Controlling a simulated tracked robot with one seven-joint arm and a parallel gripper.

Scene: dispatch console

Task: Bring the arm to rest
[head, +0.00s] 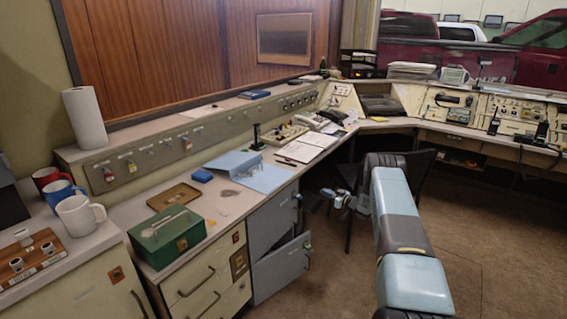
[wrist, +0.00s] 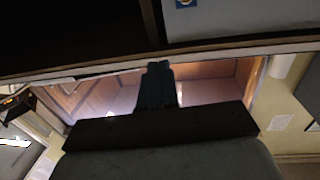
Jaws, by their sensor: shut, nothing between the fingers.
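My arm (head: 398,212) rises from the lower right of the head view and bends at the top. My gripper (head: 328,193) points left, in front of the grey cabinet (head: 272,240) under the console. Free floor shows below it, and no object shows in it. In the wrist view my gripper (wrist: 157,75) is a dark narrow shape with its fingers together. The part of my arm between the bend and the wrist is partly hidden.
A dark chair (head: 420,170) stands behind my arm. A green cash box (head: 166,235), a blue folder (head: 262,175) and mugs (head: 78,217) are on the left counter. Carpet (head: 490,240) is clear at right.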

